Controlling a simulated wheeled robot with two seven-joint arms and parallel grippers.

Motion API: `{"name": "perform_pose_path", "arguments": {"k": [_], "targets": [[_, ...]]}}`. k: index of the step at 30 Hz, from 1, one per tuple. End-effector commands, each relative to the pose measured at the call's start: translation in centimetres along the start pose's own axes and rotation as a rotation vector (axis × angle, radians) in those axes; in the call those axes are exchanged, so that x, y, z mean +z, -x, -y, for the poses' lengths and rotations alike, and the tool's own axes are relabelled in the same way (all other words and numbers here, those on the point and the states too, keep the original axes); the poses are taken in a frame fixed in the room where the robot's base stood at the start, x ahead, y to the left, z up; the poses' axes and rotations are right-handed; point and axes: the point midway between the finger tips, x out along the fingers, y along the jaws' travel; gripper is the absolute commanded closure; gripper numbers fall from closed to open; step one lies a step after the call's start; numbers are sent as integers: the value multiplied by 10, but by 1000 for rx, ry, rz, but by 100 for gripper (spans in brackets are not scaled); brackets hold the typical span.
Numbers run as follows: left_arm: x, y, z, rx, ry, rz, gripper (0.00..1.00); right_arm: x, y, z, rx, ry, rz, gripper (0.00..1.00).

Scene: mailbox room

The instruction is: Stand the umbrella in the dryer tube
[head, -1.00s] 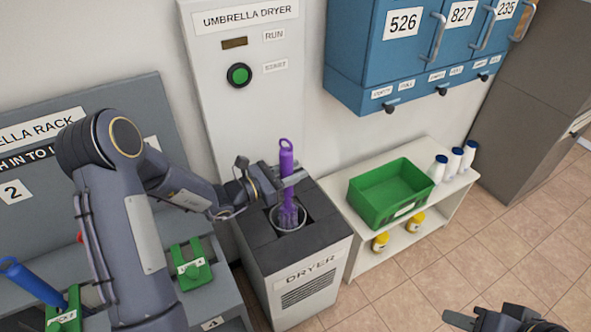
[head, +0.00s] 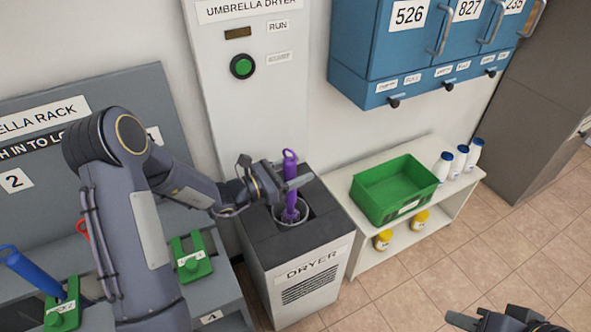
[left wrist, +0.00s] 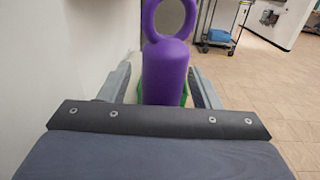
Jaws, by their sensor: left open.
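The purple umbrella (head: 291,180) stands in the dryer tube (head: 277,214), its lower part inside and its ring handle up, leaning slightly. My left gripper (head: 288,182) is open, with its fingers on either side of the umbrella's upper part. In the left wrist view the purple handle (left wrist: 166,72) with its ring sits between the two fingers. The umbrella's tip is hidden in the tube. My right gripper (head: 490,320) is at the bottom right edge, partly cut off, away from the dryer; I cannot tell its opening.
The dryer panel has a green button (head: 243,66). A rack at left holds a blue umbrella (head: 35,274). A white shelf (head: 452,212) with a green bin (head: 395,190) and bottles stands right of the dryer, below blue mailboxes (head: 400,50). Floor at right is clear.

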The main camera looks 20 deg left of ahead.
Motion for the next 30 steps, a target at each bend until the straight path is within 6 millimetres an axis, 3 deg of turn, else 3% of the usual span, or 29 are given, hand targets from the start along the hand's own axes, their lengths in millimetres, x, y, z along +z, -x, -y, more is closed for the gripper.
{"name": "perform_pose_path", "arguments": {"k": [7, 18, 30], "targets": [[0, 13, -1, 4, 1, -4, 43, -1, 1, 1, 0, 0, 0, 64], [0, 70, -1, 4, 0, -2, 43, -3, 6, 3, 0, 0, 0, 64], [0, 78, 0, 0, 0, 0, 43, -3, 6, 3, 0, 0, 0, 64]]}}
